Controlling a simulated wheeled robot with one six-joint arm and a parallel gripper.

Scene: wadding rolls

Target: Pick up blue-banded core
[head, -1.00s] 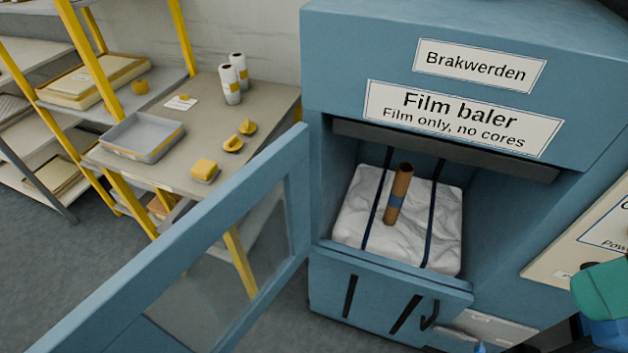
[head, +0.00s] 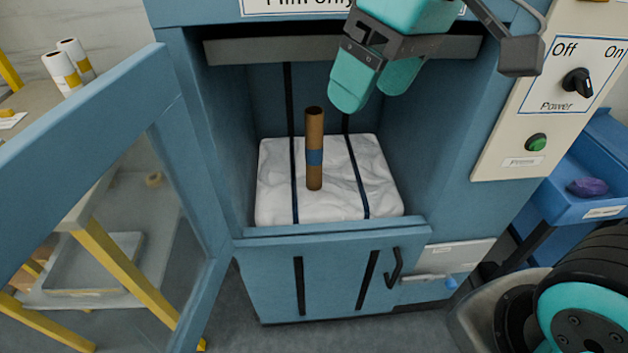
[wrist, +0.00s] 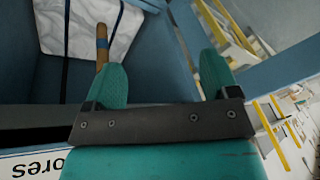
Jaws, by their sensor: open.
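The blue-banded core (head: 314,173), a brown cardboard tube with a blue band round its middle, stands upright on the white strapped bale (head: 275,200) inside the film baler. My gripper (head: 368,92), with teal fingers, is open and empty at the baler's opening, above and right of the core and apart from it. In the wrist view my gripper (wrist: 165,80) shows its two fingers spread. The core (wrist: 101,42) appears there beyond the left finger, which hides its lower part in the picture.
The baler's upper door (head: 195,190) is swung open on the left. The lower door (head: 330,275) is closed. A dark bar (head: 260,50) crosses the opening's top. A control panel (head: 560,110) is at right, with a blue bin (head: 575,205) beyond. White rolls (head: 75,62) stand on the left table.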

